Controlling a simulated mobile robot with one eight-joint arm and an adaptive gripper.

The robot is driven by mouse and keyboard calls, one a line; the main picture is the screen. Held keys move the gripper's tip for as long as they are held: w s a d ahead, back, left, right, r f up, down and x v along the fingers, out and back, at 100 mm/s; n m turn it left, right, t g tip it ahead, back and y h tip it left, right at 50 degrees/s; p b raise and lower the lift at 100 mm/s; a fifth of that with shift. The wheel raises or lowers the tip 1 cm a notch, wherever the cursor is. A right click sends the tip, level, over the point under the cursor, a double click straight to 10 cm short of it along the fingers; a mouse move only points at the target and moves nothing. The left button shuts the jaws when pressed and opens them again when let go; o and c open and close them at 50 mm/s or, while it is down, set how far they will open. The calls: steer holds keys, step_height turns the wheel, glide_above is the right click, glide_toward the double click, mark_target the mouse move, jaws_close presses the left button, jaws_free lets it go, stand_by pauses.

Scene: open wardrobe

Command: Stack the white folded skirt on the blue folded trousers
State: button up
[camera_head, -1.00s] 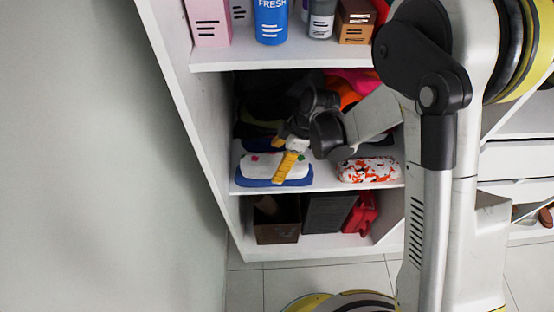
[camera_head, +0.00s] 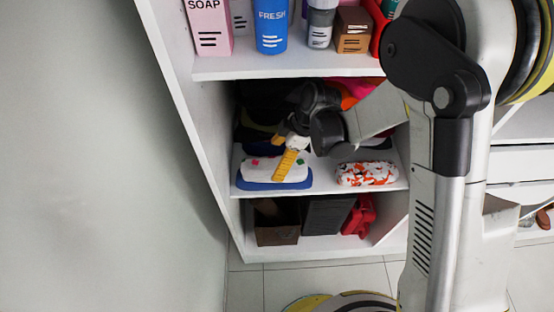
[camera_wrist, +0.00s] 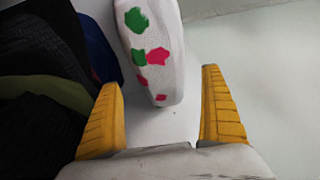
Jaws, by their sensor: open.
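The white folded skirt (camera_head: 268,171), with pink and green patches, lies on the middle shelf in the head view. Blue cloth, which looks like the blue folded trousers (camera_head: 275,185), shows along its front and left edge. I cannot tell how far the skirt rests on it. My gripper (camera_head: 286,163) is at the skirt, with a yellow finger in front of it. In the wrist view my gripper (camera_wrist: 160,95) is open, its fingers apart near the skirt's near end (camera_wrist: 155,50). Nothing is clearly clasped. Darker blue cloth (camera_wrist: 98,45) shows left of the skirt there.
A red-and-white patterned roll (camera_head: 367,173) lies to the right on the same shelf. Dark clothes (camera_head: 260,100) fill the back. The upper shelf (camera_head: 290,67) holds bottles and boxes close above my arm. A brown box (camera_head: 276,222) stands below.

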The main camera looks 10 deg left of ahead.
mark_target(277, 164)
step_height(277, 164, up, 6)
steer(key=p, duration=0.3)
stand_by(0.6)
